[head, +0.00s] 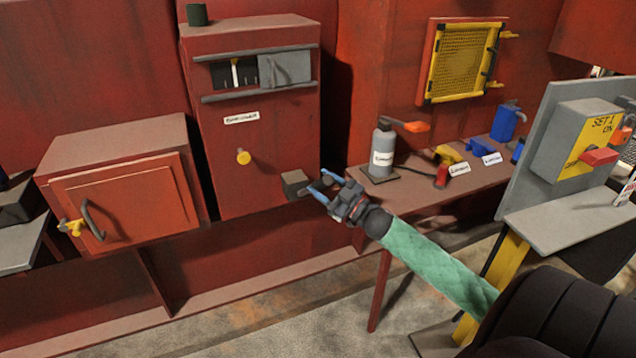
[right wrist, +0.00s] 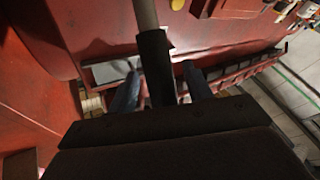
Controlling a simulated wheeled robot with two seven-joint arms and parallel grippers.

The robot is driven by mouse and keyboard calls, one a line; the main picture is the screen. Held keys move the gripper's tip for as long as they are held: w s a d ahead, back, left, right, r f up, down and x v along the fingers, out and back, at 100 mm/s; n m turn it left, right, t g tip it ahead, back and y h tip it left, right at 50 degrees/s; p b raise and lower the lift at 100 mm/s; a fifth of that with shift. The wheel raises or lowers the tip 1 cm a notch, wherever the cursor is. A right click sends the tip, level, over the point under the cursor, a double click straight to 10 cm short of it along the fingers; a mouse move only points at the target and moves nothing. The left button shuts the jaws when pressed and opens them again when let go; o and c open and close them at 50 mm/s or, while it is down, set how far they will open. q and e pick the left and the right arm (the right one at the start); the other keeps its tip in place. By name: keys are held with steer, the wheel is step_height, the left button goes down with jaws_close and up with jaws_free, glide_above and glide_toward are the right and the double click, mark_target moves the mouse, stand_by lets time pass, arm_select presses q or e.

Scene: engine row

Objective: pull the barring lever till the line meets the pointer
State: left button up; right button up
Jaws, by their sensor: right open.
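The barring lever shows in the right wrist view as a pale shaft (right wrist: 146,14) with a dark grip (right wrist: 156,65). My right gripper (head: 323,184) is open, with its two blue fingers on either side of the grip; they also show in the right wrist view (right wrist: 160,88). I cannot tell whether they touch it. In the head view the lever is hard to make out beside the gripper. The red cabinet (head: 258,130) has a dark window with a pale upright mark (head: 236,73); line and pointer are too small to tell apart. My left gripper is out of view.
A grey block (head: 295,184) sits at the cabinet's lower right, close to the gripper. A bench (head: 425,196) to the right holds a grey bottle (head: 383,150) and several tools. A red box (head: 125,198) with a handle stands at left. A grey panel (head: 540,150) stands at right.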

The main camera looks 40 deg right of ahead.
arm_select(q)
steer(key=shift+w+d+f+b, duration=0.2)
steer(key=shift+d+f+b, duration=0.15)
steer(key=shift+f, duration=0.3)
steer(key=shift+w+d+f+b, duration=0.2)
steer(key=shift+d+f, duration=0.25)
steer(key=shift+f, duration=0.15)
arm_select(e)
steer(key=v, duration=0.5)
steer(key=shift+s+f, duration=0.1)
steer(key=shift+s, duration=0.2)
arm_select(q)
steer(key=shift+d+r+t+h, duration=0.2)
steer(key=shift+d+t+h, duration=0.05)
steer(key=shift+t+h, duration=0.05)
arm_select(e)
steer(key=shift+d, duration=0.1)
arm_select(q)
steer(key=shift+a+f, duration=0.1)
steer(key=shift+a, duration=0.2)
